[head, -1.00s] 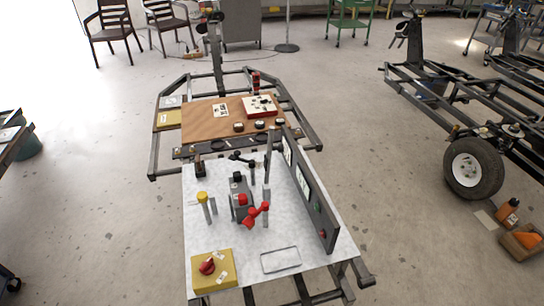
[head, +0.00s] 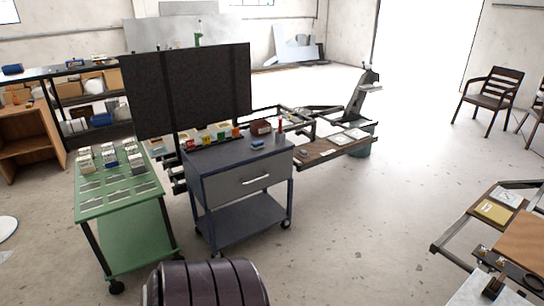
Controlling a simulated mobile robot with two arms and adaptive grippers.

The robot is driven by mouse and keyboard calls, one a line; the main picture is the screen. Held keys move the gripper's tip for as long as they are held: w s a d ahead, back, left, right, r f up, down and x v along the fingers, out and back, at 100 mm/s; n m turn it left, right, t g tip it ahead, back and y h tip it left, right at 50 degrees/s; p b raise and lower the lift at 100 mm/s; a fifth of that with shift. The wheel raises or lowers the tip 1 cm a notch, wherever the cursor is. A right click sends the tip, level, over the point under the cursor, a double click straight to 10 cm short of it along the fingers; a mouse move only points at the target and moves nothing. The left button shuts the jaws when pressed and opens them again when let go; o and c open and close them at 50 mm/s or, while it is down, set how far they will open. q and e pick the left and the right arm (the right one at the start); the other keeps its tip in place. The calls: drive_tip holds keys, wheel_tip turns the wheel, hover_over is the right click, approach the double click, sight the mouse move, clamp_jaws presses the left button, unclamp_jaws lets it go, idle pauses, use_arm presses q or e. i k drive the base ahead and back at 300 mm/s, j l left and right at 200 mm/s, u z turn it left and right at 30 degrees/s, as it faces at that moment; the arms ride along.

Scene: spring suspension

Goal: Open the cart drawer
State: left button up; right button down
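The cart (head: 215,228) is a blue-grey wheeled cart with a lower shelf, standing left of centre in the head view. Its drawer (head: 235,188) sits just under the top and has a light grey front. A pale bar handle (head: 256,180) runs across that front. The drawer front looks flush with the cart frame, so the drawer appears shut. Neither of my grippers is in view, and nothing touches the handle.
A green cart (head: 120,205) with small parts stands left of the cart. A dark panel (head: 190,90) rises behind it. A dark slatted rounded thing (head: 205,285) is low in front. A frame with a wooden board (head: 525,235) is at right. Floor right of the cart is clear.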

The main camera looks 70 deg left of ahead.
sight(222, 188)
drive_tip(key=u, duration=2.35)
drive_tip(key=i+j, duration=0.15)
drive_tip(key=i, duration=0.4)
drive_tip(key=i+j, duration=0.1)
drive_tip(key=i, duration=0.4)
